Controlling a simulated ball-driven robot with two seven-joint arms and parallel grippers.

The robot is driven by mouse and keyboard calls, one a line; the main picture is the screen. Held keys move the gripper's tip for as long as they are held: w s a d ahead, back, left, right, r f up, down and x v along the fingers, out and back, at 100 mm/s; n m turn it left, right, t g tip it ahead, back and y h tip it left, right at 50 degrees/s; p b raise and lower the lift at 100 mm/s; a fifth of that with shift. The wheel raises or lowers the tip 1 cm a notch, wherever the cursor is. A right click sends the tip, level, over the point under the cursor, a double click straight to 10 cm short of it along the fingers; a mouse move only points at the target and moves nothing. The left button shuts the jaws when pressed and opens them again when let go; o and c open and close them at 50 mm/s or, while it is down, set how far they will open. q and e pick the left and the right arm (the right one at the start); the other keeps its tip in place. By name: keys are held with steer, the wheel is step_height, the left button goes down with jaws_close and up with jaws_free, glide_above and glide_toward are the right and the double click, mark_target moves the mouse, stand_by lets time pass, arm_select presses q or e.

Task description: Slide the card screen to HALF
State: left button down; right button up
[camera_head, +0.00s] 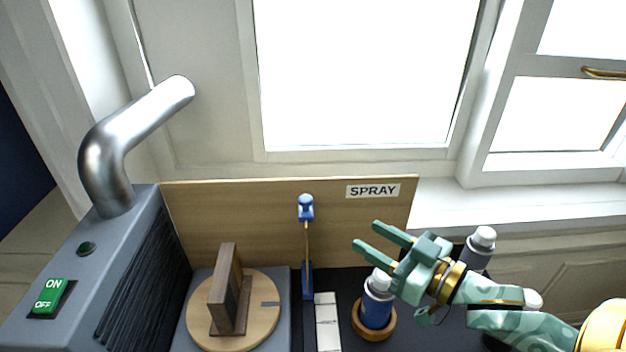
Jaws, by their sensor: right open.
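A broad tan, card-like panel (240,212) stands upright across the back of the work area and looks like the card screen. A white label reading SPRAY (372,191) is on its upper right. No HALF mark is readable. A blue-topped upright rod (306,208) stands in front of the panel. My right gripper (366,234) is open and empty, in front of the panel's right part in this view, with its fingers pointing left. Whether it touches the panel cannot be told. My left gripper is not in view.
A blue bottle (377,308) stands in a wooden ring below my right gripper. Another white-capped bottle (482,240) is behind my right arm. A round turntable (258,335) carries a brown wooden piece (228,290). A grey machine with an ON/OFF switch (49,297) and metal pipe (115,150) fills the left.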

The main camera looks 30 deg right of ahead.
mark_target(310, 203)
steer(key=b+x, duration=0.1)
steer(key=x, duration=1.5)
steer(key=shift+a+r, duration=0.15)
steer(key=shift+a, duration=0.05)
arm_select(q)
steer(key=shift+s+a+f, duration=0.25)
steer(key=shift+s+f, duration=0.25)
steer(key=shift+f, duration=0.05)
